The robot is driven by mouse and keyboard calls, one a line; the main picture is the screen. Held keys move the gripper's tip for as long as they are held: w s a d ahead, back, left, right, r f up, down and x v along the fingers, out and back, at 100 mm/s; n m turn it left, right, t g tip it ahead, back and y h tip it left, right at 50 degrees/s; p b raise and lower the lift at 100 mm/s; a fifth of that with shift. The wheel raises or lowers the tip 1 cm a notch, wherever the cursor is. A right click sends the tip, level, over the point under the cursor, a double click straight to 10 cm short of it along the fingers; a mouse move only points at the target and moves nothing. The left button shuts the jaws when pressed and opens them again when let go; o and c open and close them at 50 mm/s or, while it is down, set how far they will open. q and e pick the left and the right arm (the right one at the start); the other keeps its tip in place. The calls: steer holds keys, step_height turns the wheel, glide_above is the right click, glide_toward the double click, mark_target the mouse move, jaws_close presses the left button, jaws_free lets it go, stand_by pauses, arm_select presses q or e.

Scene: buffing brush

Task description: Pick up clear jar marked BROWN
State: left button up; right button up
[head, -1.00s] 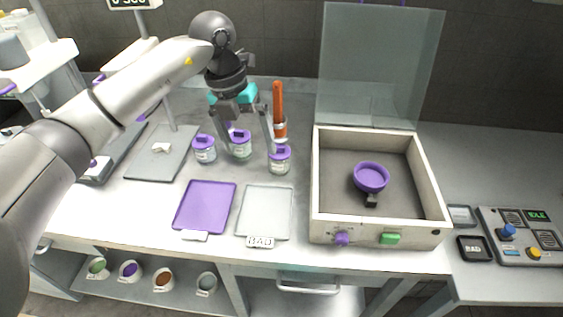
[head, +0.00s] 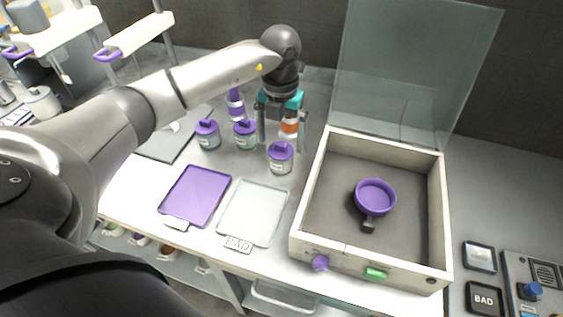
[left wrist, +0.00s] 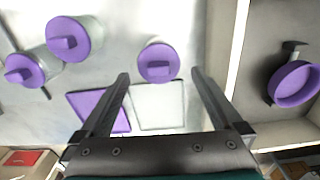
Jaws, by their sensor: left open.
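Three clear jars with purple lids stand on the bench: left (head: 207,134), middle (head: 245,135) and right (head: 281,158). Their labels are too small to read, so I cannot tell which is BROWN. My left gripper (head: 280,145) is open and empty, pointing down just behind the right jar, its fingers partly hidden. In the left wrist view the right jar's lid (left wrist: 158,63) shows just beyond the gap between the open fingertips (left wrist: 160,76). The middle (left wrist: 75,40) and left (left wrist: 25,70) jars are off to the left there. My right gripper is out of view.
A purple tray (head: 195,194) and a pale tray marked BAD (head: 253,211) lie in front of the jars. An open box (head: 437,210) with a raised glass lid stands to the right, holding a purple cup (head: 375,196). An orange-banded object (head: 290,127) stands behind the gripper.

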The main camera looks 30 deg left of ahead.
mark_target(281, 149)
arm_select(q)
steer(key=shift+w+a+f, duration=0.1)
steer(key=shift+f, duration=1.5)
steer(key=shift+w+a+f, duration=0.1)
steer(key=shift+f, duration=1.45)
steer(key=shift+r, duration=0.1)
steer(key=c, duration=1.4)
steer(key=shift+c, duration=0.2)
steer(key=shift+r, duration=0.1)
